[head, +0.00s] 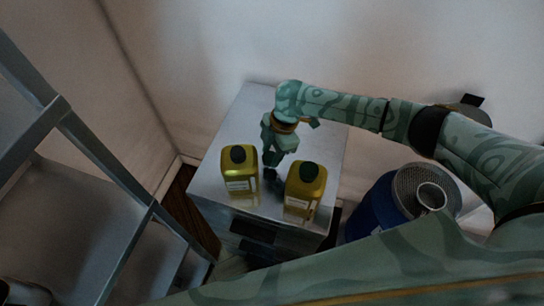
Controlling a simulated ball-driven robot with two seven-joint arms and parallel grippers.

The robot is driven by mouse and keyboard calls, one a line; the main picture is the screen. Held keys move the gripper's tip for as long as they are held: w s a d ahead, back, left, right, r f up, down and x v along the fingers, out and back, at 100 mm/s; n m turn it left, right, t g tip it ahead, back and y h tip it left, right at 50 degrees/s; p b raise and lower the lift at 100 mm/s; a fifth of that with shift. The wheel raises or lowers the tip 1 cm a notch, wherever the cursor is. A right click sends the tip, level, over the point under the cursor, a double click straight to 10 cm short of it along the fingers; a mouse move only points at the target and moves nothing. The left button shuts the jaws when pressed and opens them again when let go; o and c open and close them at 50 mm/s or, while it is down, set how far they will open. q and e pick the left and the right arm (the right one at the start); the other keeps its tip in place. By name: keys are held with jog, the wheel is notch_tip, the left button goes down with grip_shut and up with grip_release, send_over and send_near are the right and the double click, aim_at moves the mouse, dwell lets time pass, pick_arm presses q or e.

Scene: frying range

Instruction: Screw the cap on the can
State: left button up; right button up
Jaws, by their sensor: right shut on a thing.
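Two yellow cans with pale labels stand upright on a metal-topped unit. My right gripper (270,173) points down between and slightly behind the two cans. It is shut on a small dark thing that looks like the cap, mostly hidden by the fingers. It appears apart from both can tops. My left gripper is not in view.
The metal top (237,125) is clear behind the cans. A blue drum (374,208) with a perforated grey lid stands to the right of the unit. A grey metal frame (100,165) rises at the left. A pale wall (200,50) is behind.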

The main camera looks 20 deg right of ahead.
aim_at(272, 156)
pick_arm(q)
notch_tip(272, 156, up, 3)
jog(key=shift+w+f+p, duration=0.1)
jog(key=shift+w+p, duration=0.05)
jog(key=shift+p, duration=1.1)
pick_arm(e)
notch_tip(272, 156, up, 14)
jog(key=shift+f, duration=0.15)
